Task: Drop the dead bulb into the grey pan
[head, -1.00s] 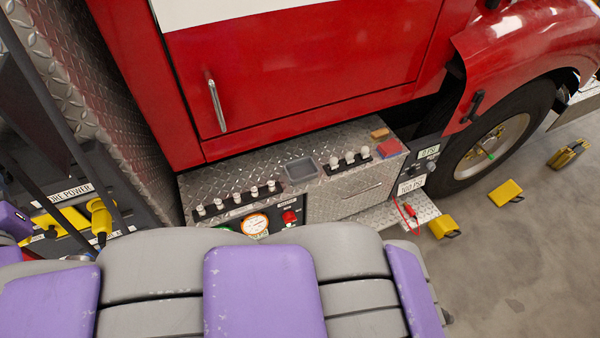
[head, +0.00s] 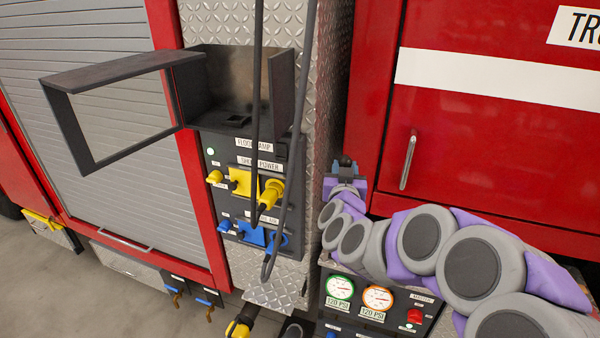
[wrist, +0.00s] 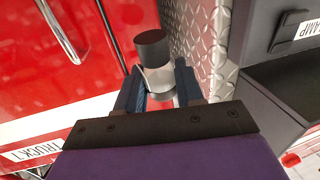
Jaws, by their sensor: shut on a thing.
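In the wrist view my gripper (wrist: 158,88) is shut on a short cylinder with a dark end and a pale, shiny body, which looks like the dead bulb (wrist: 153,52). In the head view my gripper (head: 346,168) is small, at the end of my arm, just right of the diamond-plate column and in front of the red truck body. The bulb cannot be made out clearly there. The grey pan is not visible in either current view; my arm covers much of the step's top.
The dark flood lamp housing (head: 240,85) stands left of my gripper, its framed door (head: 120,100) swung open. Black cables hang in front of it. Yellow plugs (head: 270,195) and blue fittings (head: 255,236) sit below. A door handle (head: 408,160) is to the right. Gauges (head: 378,298) are below my arm.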

